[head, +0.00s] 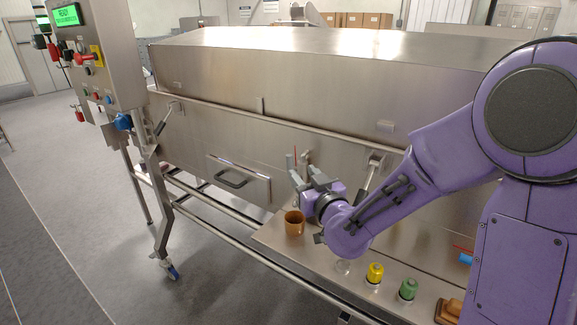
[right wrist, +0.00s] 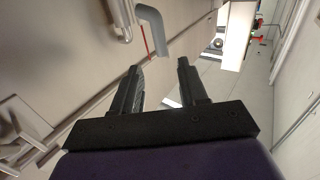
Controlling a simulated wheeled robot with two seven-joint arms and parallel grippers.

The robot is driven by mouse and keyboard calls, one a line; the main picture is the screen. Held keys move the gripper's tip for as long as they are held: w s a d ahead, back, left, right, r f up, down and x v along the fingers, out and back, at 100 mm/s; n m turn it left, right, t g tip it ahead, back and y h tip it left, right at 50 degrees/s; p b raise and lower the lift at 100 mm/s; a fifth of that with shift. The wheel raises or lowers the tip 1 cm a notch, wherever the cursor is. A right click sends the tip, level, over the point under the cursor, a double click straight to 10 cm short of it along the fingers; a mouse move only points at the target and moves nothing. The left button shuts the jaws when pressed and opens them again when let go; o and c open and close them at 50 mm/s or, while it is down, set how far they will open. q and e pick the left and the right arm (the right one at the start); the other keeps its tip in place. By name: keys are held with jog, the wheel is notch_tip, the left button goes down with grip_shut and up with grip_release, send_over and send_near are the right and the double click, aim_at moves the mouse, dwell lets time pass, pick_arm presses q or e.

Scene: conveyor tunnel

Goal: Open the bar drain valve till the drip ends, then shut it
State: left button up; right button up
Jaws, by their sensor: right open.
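A thin red bar (head: 295,155) stands upright beside a grey fitting at the tunnel's front wall. In the right wrist view, a red bar (right wrist: 145,42) shows beside a bent grey pipe (right wrist: 152,28). How the bar joins the pipe is unclear. My right gripper (head: 308,178) is open and empty, just below the bar in the head view. Its two fingers (right wrist: 158,72) point toward the pipe without visible contact. A copper cup (head: 294,224) stands on the shelf below the gripper. I cannot make out a drip. My left gripper is out of view.
The steel shelf (head: 275,243) also holds a yellow-topped item (head: 375,272) and a green-topped item (head: 408,289). A blue fitting with a red lever (head: 465,256) is at the right. A drawer handle (head: 232,180) juts from the tunnel front. A control box (head: 98,60) stands left.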

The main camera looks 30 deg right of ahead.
aim_at(291, 162)
jog(key=w, duration=0.3)
jog(key=shift+w+d+f+b, duration=0.15)
jog(key=shift+w+f+b, duration=0.1)
jog(key=shift+f+b, duration=0.1)
jog(key=w+p, duration=0.1)
jog(key=w, duration=0.1)
jog(key=w+d, duration=0.1)
jog(key=w, duration=0.1)
jog(key=shift+w+d+r+p, duration=0.1)
jog(key=shift+r+p, duration=0.1)
jog(key=shift+p, duration=0.2)
jog(key=shift+w, duration=0.35)
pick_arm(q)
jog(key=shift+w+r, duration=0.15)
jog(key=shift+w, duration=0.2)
pick_arm(e)
jog(key=shift+w+f, duration=0.1)
jog(key=shift+w, duration=0.2)
grip_shut()
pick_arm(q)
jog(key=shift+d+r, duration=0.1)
